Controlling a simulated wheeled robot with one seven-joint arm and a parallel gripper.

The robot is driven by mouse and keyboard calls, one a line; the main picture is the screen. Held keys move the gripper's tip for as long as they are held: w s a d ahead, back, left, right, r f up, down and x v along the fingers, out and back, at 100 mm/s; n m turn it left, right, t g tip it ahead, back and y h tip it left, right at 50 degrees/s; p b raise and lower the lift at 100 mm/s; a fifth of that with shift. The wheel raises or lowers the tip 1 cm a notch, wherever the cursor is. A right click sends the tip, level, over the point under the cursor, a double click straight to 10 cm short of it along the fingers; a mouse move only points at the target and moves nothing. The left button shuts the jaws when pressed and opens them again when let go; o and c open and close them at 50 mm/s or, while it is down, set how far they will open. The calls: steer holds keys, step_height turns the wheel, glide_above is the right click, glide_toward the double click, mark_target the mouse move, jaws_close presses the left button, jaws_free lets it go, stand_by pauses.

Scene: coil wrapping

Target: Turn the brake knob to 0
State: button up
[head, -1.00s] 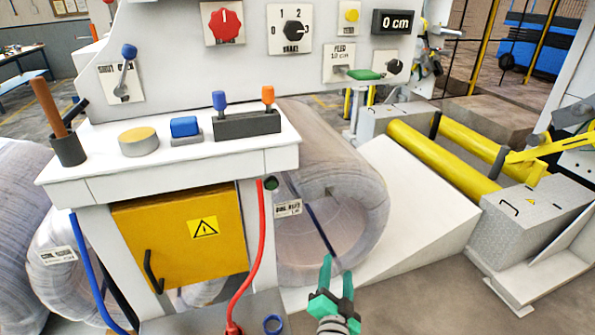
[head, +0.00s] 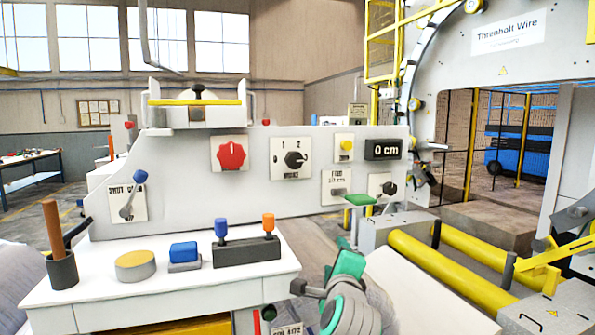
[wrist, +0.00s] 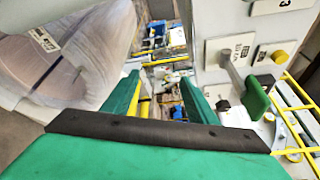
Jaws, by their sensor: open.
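The brake knob (head: 295,159) is a black knob on a white plate marked with numbers, on the upright grey panel (head: 205,205) in the head view. Its pointer appears to point right, towards the 3 side. In the wrist view only the lower edge of what looks like its plate (wrist: 270,6) shows at the top right; the knob is out of frame. My green gripper (head: 338,246) is below and right of the knob, in front of the panel and apart from it. In the wrist view its two fingers (wrist: 160,98) are spread with nothing between them.
A red knob (head: 232,155) sits left of the brake knob, a yellow button (head: 346,145) right. A green-handled feed lever (head: 360,199) sticks out close to my gripper. Blue and orange levers (head: 245,247) stand on the desk. A wrapped coil (wrist: 75,55) is at left in the wrist view.

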step_height(320, 180, up, 12)
steer(key=s+a+r+m+y, duration=0.1)
steer(key=a+m+y, duration=0.2)
steer(key=m+y, duration=0.1)
steer(key=y, duration=0.3)
glide_toward(296, 160)
steer(key=x, duration=0.9)
steer(key=shift+c, duration=0.3)
steer(key=c, duration=1)
